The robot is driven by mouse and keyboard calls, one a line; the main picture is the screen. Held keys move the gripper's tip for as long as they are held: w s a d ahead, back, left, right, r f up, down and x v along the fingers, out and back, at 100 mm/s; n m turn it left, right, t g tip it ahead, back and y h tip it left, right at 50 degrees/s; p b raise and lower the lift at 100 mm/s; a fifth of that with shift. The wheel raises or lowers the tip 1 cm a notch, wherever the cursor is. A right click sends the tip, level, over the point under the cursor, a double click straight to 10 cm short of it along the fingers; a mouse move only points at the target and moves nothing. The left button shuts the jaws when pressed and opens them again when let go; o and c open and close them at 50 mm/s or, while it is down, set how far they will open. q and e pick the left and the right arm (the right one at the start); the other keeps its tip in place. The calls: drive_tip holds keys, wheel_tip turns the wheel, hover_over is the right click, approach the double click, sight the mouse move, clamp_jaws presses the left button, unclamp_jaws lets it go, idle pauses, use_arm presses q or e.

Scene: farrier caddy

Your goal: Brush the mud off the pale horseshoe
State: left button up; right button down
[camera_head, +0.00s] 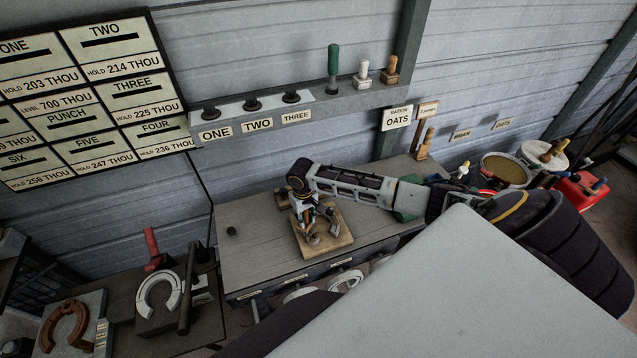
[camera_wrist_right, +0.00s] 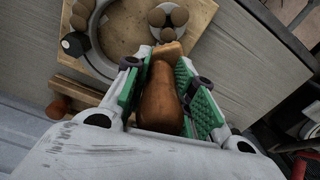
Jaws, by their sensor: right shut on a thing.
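My right gripper (camera_head: 305,212) reaches in from the right over a wooden board on the bench. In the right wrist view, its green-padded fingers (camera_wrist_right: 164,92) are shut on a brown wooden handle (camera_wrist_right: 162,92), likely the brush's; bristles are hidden. Beyond the fingers a pale grey horseshoe (camera_wrist_right: 92,58) lies on the wooden board (camera_head: 340,244), with brown lumps at its upper part that may be mud. I cannot tell whether the brush touches it. Another pale horseshoe (camera_head: 143,300) rests on a block at the left. My left gripper is not in view.
A rusty horseshoe (camera_head: 62,328) lies on a slab at the lower left. A dark bar (camera_head: 188,300) and a red-handled tool (camera_head: 151,247) stand by the left block. A wall shelf (camera_head: 300,112) holds several handled tools. The bench's left part (camera_head: 250,255) is mostly clear.

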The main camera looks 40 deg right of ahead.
drive_tip(key=shift+s+a, duration=0.2)
drive_tip(key=shift+s, duration=0.6)
drive_tip(key=shift+w, duration=0.15)
idle(0.5)
drive_tip(key=shift+w+d+r, duration=0.1)
drive_tip(key=shift+w+d, duration=0.1)
drive_tip(key=shift+w, duration=0.4)
drive_tip(key=shift+w+d, duration=0.15)
drive_tip(key=shift+w, duration=0.4)
drive_tip(key=shift+w+d+b, duration=0.15)
drive_tip(key=shift+w+b, duration=0.2)
drive_tip(key=shift+w, duration=0.25)
drive_tip(key=shift+w+d+b, duration=0.15)
drive_tip(key=shift+w+b, duration=0.15)
drive_tip(key=shift+w, duration=0.25)
drive_tip(key=shift+s, duration=0.1)
drive_tip(key=shift+s+a+p, duration=0.15)
drive_tip(key=shift+s+p, duration=0.2)
drive_tip(key=shift+s, duration=0.25)
drive_tip(key=shift+s+a+p, duration=0.15)
drive_tip(key=shift+s+p, duration=0.15)
drive_tip(key=shift+s, duration=0.25)
